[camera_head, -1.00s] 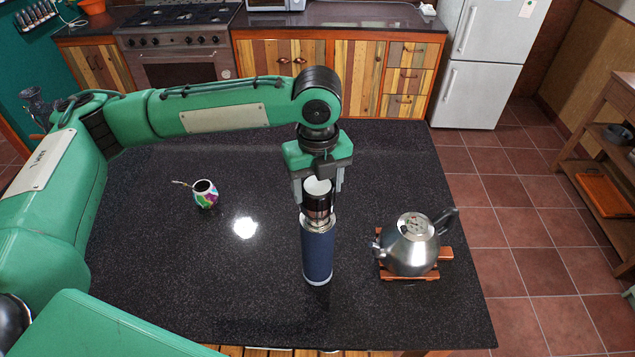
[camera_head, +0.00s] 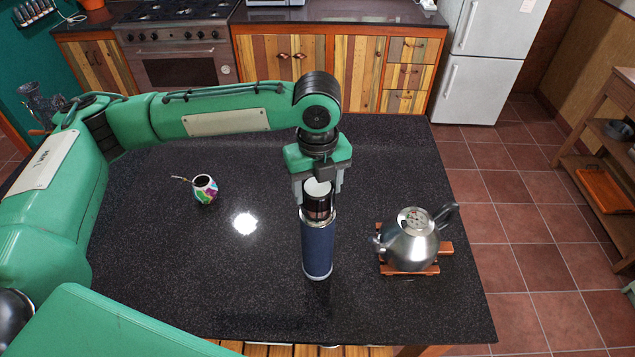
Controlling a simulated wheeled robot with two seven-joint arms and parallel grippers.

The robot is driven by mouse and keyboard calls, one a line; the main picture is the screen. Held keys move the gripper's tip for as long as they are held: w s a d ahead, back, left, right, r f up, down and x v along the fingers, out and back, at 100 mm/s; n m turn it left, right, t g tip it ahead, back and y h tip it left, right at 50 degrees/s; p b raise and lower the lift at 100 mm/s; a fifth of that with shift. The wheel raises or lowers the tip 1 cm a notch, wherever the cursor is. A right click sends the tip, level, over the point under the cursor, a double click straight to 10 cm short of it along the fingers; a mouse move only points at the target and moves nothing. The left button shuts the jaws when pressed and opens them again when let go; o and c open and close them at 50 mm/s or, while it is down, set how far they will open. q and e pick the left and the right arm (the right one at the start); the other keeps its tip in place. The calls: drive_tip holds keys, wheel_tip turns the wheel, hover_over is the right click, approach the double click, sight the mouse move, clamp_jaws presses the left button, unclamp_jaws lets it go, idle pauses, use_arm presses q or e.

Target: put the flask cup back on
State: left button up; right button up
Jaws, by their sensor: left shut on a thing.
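The flask (camera_head: 317,247) has a dark blue body and a steel neck, and stands upright on the black table. My left gripper (camera_head: 319,192) points down from above and is shut on the cup, with one finger on each side. Whether the cup rests fully on the neck I cannot tell. My right gripper is not in view.
A steel kettle (camera_head: 409,245) stands on a wooden trivet (camera_head: 445,248) to the right of the flask. A colourful mate cup (camera_head: 205,190) with a straw stands to the left. The black tabletop (camera_head: 180,270) is otherwise clear around the flask.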

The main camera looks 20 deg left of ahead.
use_arm(q)
drive_tip(key=shift+f+p, duration=0.4)
drive_tip(key=shift+f, duration=0.2)
idle(0.8)
drive_tip(key=shift+f, duration=0.25)
drive_tip(key=o, duration=1.1)
drive_tip(key=shift+c, duration=0.2)
drive_tip(key=shift+r, duration=0.1)
drive_tip(key=shift+r, duration=0.35)
wheel_tip(320, 180, up, 13)
drive_tip(key=b, duration=0.4)
drive_tip(key=shift+b, duration=0.35)
